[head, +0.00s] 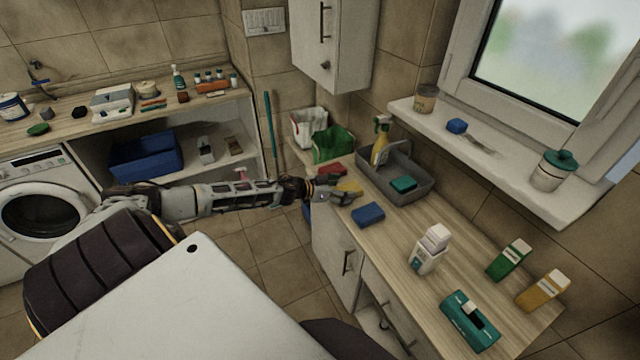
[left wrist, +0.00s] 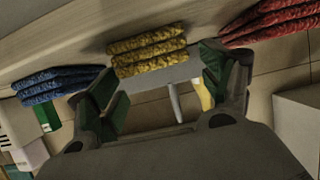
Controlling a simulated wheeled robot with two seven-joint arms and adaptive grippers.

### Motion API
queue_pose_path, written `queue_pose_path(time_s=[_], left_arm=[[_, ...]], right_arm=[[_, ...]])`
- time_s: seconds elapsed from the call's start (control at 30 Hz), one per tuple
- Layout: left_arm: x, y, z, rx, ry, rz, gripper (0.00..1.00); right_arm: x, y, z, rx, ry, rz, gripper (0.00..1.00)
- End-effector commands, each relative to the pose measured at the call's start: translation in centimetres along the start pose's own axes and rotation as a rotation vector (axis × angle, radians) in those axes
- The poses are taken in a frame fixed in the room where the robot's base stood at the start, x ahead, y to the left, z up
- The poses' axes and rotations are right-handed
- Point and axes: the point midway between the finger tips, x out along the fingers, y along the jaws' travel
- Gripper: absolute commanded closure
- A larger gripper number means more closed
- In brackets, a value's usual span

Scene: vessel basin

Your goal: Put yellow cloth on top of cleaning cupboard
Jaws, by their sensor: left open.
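The yellow cloth (head: 350,187) lies folded near the edge of the wooden counter (head: 440,215), between a red cloth (head: 332,170) and a blue cloth (head: 368,215). My left gripper (head: 338,196) reaches to it from the left. In the left wrist view, the layered yellow cloth (left wrist: 148,50) is in front of the open fingers (left wrist: 162,78), roughly between their tips; I cannot tell whether they touch it. A white wall cupboard (head: 328,50) hangs above the counter's far end. Which cupboard is the cleaning one I cannot tell. My right gripper is not in view.
A grey caddy (head: 412,189) with a yellow spray bottle (head: 381,142) stands behind the cloths. A green bin (head: 333,145) is at the far end. The windowsill (head: 490,170) lies to the right.

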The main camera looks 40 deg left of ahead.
Motion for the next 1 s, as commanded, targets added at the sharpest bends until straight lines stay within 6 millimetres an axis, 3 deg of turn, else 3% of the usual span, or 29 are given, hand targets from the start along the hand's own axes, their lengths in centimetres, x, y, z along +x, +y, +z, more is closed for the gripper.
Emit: queue_pose_path(time_s=[1.0], left_arm=[[-4.4, 0.0, 0.1, -0.001, -0.001, 0.0, 0.2]], right_arm=[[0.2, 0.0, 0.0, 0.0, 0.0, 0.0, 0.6]])
